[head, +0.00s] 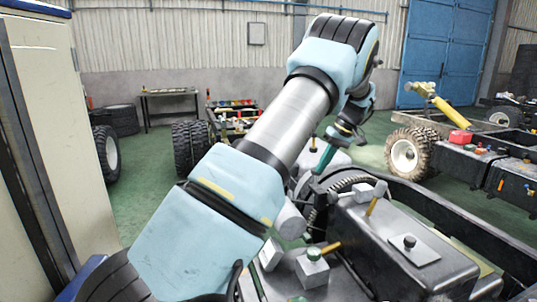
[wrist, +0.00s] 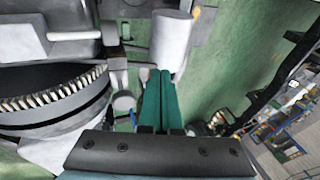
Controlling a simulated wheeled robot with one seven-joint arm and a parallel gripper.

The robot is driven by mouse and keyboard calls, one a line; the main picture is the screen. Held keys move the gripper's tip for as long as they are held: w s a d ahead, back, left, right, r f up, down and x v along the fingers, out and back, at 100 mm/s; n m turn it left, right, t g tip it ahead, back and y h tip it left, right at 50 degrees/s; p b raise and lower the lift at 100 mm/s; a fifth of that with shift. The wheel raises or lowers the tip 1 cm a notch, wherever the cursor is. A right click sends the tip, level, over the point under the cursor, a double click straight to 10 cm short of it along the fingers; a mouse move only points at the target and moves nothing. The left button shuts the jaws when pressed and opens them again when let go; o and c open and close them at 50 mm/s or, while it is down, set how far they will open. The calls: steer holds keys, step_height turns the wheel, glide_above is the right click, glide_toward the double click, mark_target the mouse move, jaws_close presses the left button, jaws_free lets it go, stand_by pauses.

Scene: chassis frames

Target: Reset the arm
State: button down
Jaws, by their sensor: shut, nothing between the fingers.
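My arm rises from the bottom of the head view, bends at the top and comes down behind its own thick grey link. My gripper (head: 318,172) hangs over the chassis (head: 405,205), with its teal fingers pointing down. In the wrist view the two teal fingers of my gripper (wrist: 160,74) lie side by side, closed, with nothing seen between them. A dark toothed ring (wrist: 60,95) is to their left and a light grey cylinder (wrist: 172,38) is just beyond the tips. I cannot tell whether the fingertips touch anything.
A tall pale cabinet (head: 60,110) stands close on the left. The chassis carries a small grey block with a yellow-handled part (head: 312,268). A second chassis with a large wheel (head: 405,155) is at the right. Open green floor (head: 150,190) lies behind my arm.

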steer(key=s+a+m+h, duration=0.1)
steer(key=s+a+h, duration=0.1)
steer(key=s+a, duration=0.7)
steer(key=s+a+m+h, duration=0.2)
steer(key=s+a, duration=0.4)
steer(key=a, duration=0.6)
steer(key=s+a+f+m+h, duration=0.1)
steer(key=s+a, duration=0.3)
steer(key=s, duration=0.7)
steer(key=shift+s+a+f+t, duration=0.2)
steer(key=shift+f+t, duration=0.1)
steer(key=shift+f, duration=0.1)
